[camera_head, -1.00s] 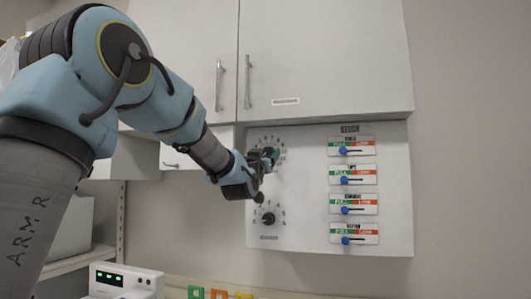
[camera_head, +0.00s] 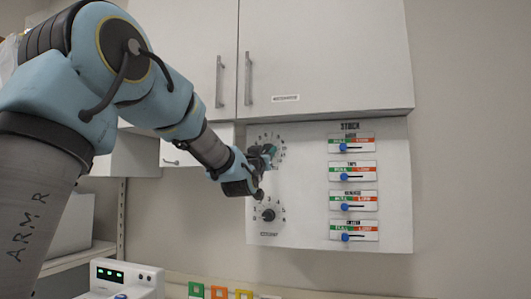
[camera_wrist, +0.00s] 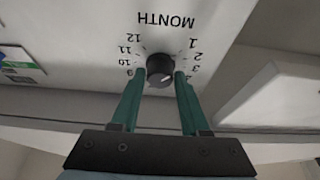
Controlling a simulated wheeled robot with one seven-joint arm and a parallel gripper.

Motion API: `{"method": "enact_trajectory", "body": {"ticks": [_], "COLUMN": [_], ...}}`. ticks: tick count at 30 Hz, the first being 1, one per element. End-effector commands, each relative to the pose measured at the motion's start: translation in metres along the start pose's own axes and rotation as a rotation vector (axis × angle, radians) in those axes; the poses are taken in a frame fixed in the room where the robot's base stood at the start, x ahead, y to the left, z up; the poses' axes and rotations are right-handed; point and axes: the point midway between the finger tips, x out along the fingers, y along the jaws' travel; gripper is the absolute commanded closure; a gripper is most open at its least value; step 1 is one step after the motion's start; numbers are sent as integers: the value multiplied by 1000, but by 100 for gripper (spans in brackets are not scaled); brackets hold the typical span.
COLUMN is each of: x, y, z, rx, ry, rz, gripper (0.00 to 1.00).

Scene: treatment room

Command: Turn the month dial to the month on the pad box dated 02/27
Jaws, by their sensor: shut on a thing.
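The month dial is a round black knob (camera_wrist: 160,68) on a white panel, with the word MONTH and a ring of numbers around it, upside down in the wrist view. My gripper (camera_wrist: 160,75) is shut on this knob, one green finger on each side. A pale mark shows on the knob's face; I cannot tell exactly which number it points to. In the head view my gripper (camera_head: 267,155) is at the upper dial and covers most of it. The pad box dated 02/27 cannot be made out in these frames.
A second black dial (camera_head: 268,211) sits just below my gripper. To the right is a STOCK board with several blue sliders (camera_head: 344,177). White cupboards (camera_head: 325,55) with handles hang above. A white device (camera_head: 125,280) with green lights stands at bottom left.

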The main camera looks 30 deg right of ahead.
Motion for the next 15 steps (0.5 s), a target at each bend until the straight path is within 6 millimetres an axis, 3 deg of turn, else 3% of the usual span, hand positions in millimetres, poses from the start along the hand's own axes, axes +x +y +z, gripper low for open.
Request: {"method": "enact_trajectory", "body": {"ticks": [15], "x": [-2], "y": [-4], "z": [4], "rx": [303], "ry": [4], "rz": [123], "gripper": [100]}}
